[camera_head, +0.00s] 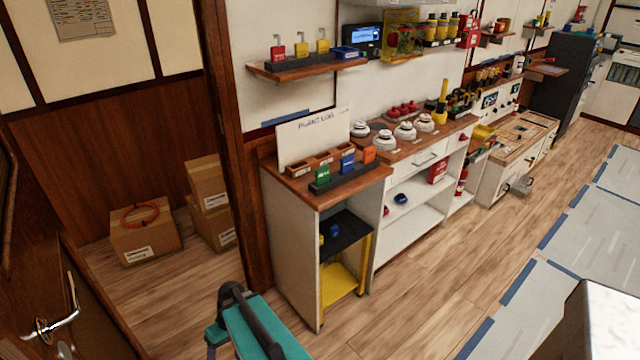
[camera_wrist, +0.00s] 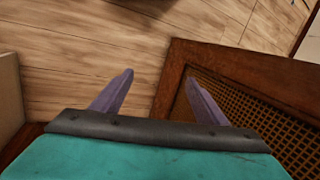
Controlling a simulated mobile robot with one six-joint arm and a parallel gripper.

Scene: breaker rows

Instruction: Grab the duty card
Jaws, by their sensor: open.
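A dark rack (camera_head: 341,179) on the wooden counter (camera_head: 295,188) holds a green card (camera_head: 323,175), a blue card (camera_head: 347,164) and an orange card (camera_head: 369,155). The green card carries white lettering too small to read surely, so I cannot tell which one is the duty card. My gripper (camera_wrist: 159,76) is open and empty in the wrist view, its two purple fingers spread above the floor and a dark wooden frame with a lattice panel. In the head view the teal end of my arm is low at the bottom, apart from the counter and below the cards.
A white board (camera_head: 313,137) marked as a plant log stands behind the rack. White domed devices (camera_head: 405,131) sit on the counter further right. Cardboard boxes (camera_head: 142,235) stand in the alcove at left. The wood floor (camera_head: 420,270) before the cabinets is mostly clear.

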